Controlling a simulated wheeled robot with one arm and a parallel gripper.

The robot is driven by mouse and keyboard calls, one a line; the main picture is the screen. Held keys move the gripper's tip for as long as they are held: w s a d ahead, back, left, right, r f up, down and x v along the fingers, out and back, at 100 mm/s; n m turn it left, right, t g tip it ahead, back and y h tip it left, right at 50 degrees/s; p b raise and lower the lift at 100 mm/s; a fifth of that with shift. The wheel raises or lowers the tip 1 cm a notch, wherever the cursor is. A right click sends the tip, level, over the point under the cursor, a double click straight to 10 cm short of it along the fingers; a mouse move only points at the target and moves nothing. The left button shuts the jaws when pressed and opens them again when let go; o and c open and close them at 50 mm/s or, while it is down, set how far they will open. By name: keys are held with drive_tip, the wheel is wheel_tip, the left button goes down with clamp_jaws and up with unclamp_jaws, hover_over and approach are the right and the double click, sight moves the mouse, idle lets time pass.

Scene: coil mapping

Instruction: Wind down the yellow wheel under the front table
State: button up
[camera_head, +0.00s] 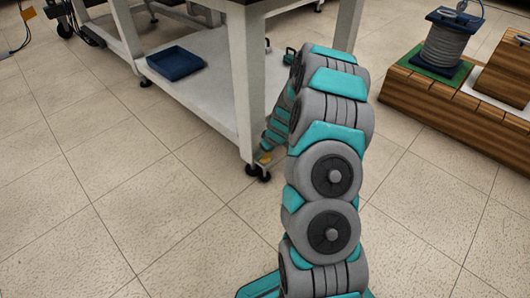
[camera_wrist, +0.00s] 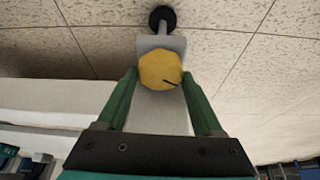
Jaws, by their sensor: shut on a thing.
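The yellow wheel (camera_wrist: 160,71) is a small round knob with a dark line on its face, low on the table leg just above a black caster (camera_wrist: 162,18). In the wrist view my gripper (camera_wrist: 160,76) has one green finger on each side of the wheel, shut on it. In the head view the yellow wheel (camera_head: 264,158) shows as a small patch at the foot of the white front table's (camera_head: 249,95) near leg. My arm reaches down to it there and hides most of my gripper.
A blue tray (camera_head: 175,63) lies on the table's lower shelf. At the right, a wooden bench (camera_head: 440,105) carries a grey coil on a spool (camera_head: 446,45) over a green mat. The tiled floor (camera_head: 110,200) in front and at left is clear.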

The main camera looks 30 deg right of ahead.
drive_tip(key=shift+s+a+r+m+h+p, duration=0.15)
drive_tip(key=shift+m+h+p, duration=0.15)
drive_tip(key=shift+m+p, duration=0.45)
drive_tip(key=shift+f+m+p, duration=0.2)
drive_tip(key=shift+m+p, duration=0.1)
drive_tip(key=shift+m, duration=0.25)
drive_tip(key=o, duration=1.4)
drive_tip(key=shift+c, duration=0.2)
drive_tip(key=shift+r, duration=0.1)
drive_tip(key=p+v, duration=0.1)
drive_tip(key=v, duration=0.6)
drive_tip(key=shift+r, duration=0.25)
drive_tip(key=shift+s, duration=0.1)
